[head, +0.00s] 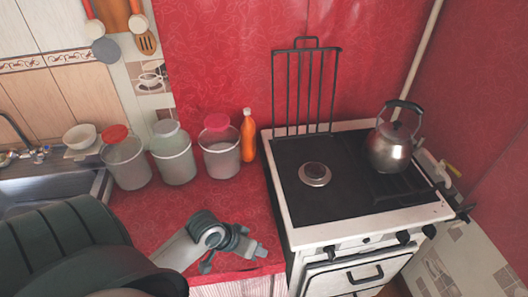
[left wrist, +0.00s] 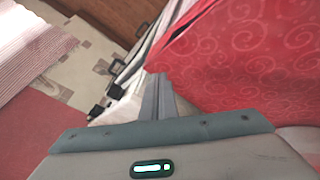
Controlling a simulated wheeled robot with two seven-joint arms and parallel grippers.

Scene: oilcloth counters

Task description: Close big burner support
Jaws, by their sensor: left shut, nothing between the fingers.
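The big burner support (head: 306,92) is a black wire grate on the left half of the stove (head: 345,215). It stands upright against the red back wall, hinged side at the rear of the cooktop. The bare burner (head: 315,174) below it is uncovered. My left gripper (head: 258,250) is low over the counter's front, left of the stove and well apart from the support. Its fingers also show in the left wrist view (left wrist: 158,96), pressed together and empty. My right gripper is not in view.
A metal kettle (head: 391,150) stands on the stove's right half. An orange bottle (head: 248,135) and several lidded jars, one pink-lidded (head: 220,150), line the counter's back (head: 150,212). A sink (head: 55,185) is at the left. Space above the left burner is clear.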

